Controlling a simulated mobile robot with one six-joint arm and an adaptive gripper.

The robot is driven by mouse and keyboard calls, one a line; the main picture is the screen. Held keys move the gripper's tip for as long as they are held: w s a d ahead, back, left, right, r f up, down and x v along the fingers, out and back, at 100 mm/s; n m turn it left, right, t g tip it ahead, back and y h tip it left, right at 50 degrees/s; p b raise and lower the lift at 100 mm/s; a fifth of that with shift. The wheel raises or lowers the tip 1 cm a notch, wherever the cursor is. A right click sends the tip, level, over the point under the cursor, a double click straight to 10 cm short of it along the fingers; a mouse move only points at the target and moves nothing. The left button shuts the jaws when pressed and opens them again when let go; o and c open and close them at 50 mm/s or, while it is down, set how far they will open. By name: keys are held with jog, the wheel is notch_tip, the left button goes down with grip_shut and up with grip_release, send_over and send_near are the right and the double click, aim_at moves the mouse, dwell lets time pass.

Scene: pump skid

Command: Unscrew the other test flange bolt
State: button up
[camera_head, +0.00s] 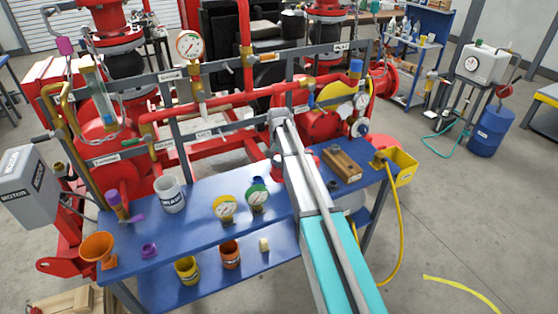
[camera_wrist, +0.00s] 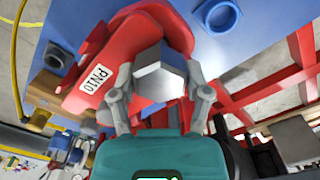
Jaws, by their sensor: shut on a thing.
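In the wrist view my gripper (camera_wrist: 161,92) is shut on a grey hexagonal bolt head (camera_wrist: 160,72), with one finger on each side of it. The bolt head is in front of the red test flange (camera_wrist: 100,62), which carries a white PN10 label. The shank is hidden, so I cannot tell how far the bolt is in the flange. In the head view my arm covers the gripper and the bolt; a bit of red, likely the flange, shows left of the arm (camera_head: 278,166). I cannot make out a second bolt.
The bench's front strip is mostly clear.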

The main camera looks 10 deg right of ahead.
jog(key=shift+n, duration=0.5)
jog(key=o, duration=1.2)
jog(key=shift+m, duration=0.4)
